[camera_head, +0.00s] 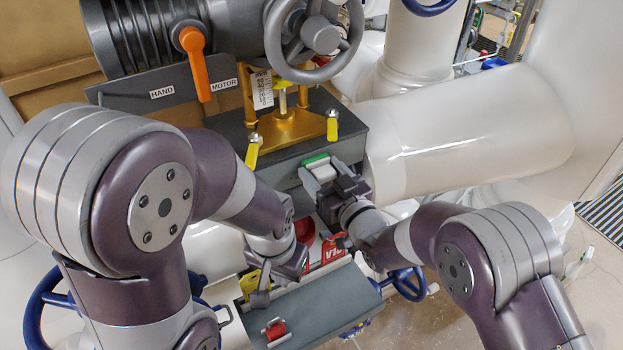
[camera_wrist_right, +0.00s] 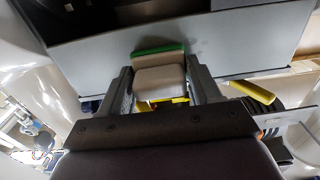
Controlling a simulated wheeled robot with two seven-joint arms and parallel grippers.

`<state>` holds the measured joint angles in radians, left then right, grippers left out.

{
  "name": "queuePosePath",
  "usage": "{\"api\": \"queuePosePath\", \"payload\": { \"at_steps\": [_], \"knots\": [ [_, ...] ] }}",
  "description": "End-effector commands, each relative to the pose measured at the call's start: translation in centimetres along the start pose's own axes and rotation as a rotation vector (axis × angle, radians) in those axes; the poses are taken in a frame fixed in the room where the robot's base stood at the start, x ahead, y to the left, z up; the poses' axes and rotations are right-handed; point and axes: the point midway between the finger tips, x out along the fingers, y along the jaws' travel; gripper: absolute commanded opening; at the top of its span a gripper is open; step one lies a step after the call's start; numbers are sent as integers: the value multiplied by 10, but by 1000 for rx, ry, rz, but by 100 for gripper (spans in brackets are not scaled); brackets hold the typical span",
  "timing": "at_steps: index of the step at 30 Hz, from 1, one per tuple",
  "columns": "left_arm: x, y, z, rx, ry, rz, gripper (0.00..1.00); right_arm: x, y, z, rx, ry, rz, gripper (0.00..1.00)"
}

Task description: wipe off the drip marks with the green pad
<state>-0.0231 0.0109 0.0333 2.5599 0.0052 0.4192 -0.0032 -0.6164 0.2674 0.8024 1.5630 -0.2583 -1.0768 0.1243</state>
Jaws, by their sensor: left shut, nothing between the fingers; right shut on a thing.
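The green pad (camera_head: 315,160) is the green layer on a pale block. My right gripper (camera_head: 322,174) is shut on this block, beside the front face of the dark grey box (camera_head: 350,135) under the valve. In the right wrist view the pad's green edge (camera_wrist_right: 158,51) is close to a flat grey face (camera_wrist_right: 225,40); I cannot tell whether they touch. My left gripper (camera_head: 261,290) is shut and empty, low down beside a yellow piece (camera_head: 249,283) at the grey tray-like box (camera_head: 325,300).
A handwheel (camera_head: 318,38), an orange lever (camera_head: 195,62) and yellow-handled parts (camera_head: 332,125) stand above the grey box. A large white pipe (camera_head: 480,130) runs to the right. Blue handwheels (camera_head: 408,284) and a red item (camera_head: 275,328) are low in front.

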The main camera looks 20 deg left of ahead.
Motion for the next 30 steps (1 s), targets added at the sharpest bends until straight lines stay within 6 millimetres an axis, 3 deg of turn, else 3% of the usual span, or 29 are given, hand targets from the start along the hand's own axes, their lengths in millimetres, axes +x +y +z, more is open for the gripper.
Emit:
{"api": "queuePosePath", "payload": {
  "at_steps": [7,13,20,30],
  "knots": [
    [5,0,1,0,0,0,0,-1,-2,0,0,2,-1,39],
    [12,0,2,0,0,0,0,0,-26,1,0,2,-3,39],
    [14,0,2,0,0,0,0,1,-37,-1,0,2,-1,39],
    [22,0,3,0,0,0,0,-1,-70,0,-1,2,-2,39]
  ]
}}
